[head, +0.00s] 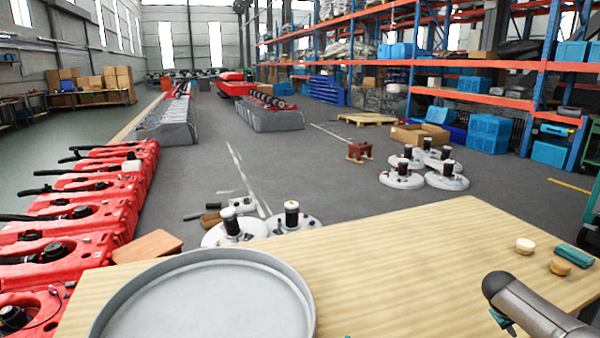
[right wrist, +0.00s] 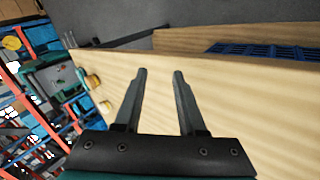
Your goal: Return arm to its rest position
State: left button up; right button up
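My right arm (head: 535,312) comes in at the lower right of the head view, over the right part of the wooden table (head: 400,250). In the right wrist view my right gripper (right wrist: 159,72) has its two dark fingers apart, with nothing between them. The wooden tabletop (right wrist: 230,85) shows behind the fingers. In the head view the fingers of this gripper cannot be made out clearly. My left gripper is not in view.
A round grey tray (head: 298,283) stands at the table's front left. Two small round items (head: 525,246) (head: 560,267) and a green object (head: 575,256) lie at the right end. A blue grid-like object (right wrist: 265,52) shows in the wrist view. The table's middle is clear.

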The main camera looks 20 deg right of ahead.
jog(key=s+d+f+n+t, duration=0.1)
jog(key=s+d+f+n, duration=0.15)
jog(key=s, duration=0.45)
jog(key=s+d+f+n+t+h, duration=0.1)
jog(key=s+d+f+n, duration=0.2)
jog(key=s, duration=0.4)
jog(key=s+d+f+n+t, duration=0.1)
jog(key=s+f+n, duration=0.2)
jog(key=s+f, duration=0.3)
jog(key=s+a+f+y, duration=0.1)
jog(key=s+a+f, duration=0.1)
jog(key=a+f, duration=0.4)
jog(key=s+a+f+y, duration=0.25)
jog(key=a+f, duration=0.25)
jog(key=a, duration=0.3)
jog(key=s+a+f+m+y, duration=0.1)
jog(key=a+f, duration=0.3)
jog(key=a, duration=0.9)
jog(key=s+a+f+m+g+y, duration=0.1)
jog(key=a+f, duration=0.3)
jog(key=a, duration=1)
jog(key=s+a+f+m+y, duration=0.1)
jog(key=a+f, duration=0.4)
jog(key=a, duration=0.9)
jog(key=shift+s+g+y, duration=0.3)
jog(key=shift+s+y, duration=0.35)
jog(key=shift+y, duration=0.6)
